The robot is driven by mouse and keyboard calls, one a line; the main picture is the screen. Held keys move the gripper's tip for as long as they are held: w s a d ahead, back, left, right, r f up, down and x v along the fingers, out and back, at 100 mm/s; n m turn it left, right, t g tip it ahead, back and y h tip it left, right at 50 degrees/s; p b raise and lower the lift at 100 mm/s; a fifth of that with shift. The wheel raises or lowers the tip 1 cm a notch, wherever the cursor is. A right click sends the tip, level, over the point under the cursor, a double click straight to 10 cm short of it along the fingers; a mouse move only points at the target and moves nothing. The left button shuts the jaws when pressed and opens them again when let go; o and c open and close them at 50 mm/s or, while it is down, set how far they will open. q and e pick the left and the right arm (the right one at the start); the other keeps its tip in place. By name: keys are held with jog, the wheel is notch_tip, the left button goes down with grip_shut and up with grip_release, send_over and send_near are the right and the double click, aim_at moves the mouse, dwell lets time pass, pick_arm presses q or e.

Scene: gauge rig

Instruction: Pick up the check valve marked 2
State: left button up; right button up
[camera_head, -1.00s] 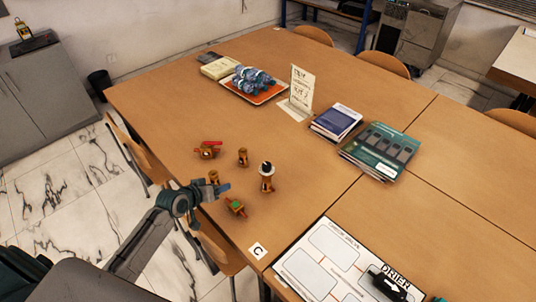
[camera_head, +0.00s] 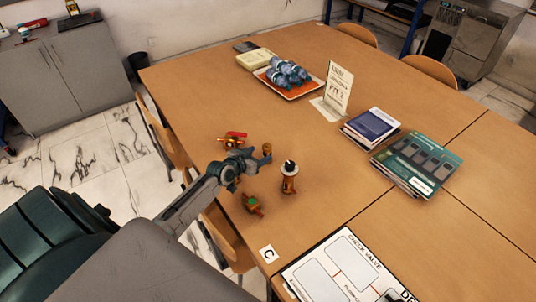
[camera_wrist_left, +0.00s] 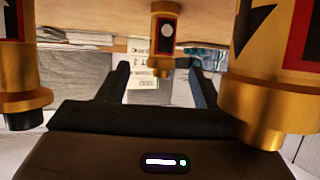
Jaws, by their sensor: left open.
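My left gripper (camera_head: 256,156) is open and low over the table. A small upright brass fitting (camera_head: 266,150) stands just beyond its fingertips. In the left wrist view, which looks upside down, a brass piece with a dark label and pale round mark (camera_wrist_left: 164,32) shows between and beyond the open fingers (camera_wrist_left: 160,70). I cannot read a 2 on any.
A red-handled valve (camera_head: 233,139) lies behind the gripper and a green-marked valve (camera_head: 252,203) in front. A printed board (camera_head: 345,270), magazines (camera_head: 415,160), books (camera_head: 371,127), a card stand (camera_head: 338,90) and an orange tray (camera_head: 312,90) are on the table. The middle is clear.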

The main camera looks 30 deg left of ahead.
aim_at(264, 150)
pick_arm(q)
jog(key=shift+x, duration=3.55)
jog(key=shift+s+a, duration=0.1)
jog(key=shift+a, duration=0.1)
jog(key=c, duration=1.1)
jog(key=shift+c, duration=0.2)
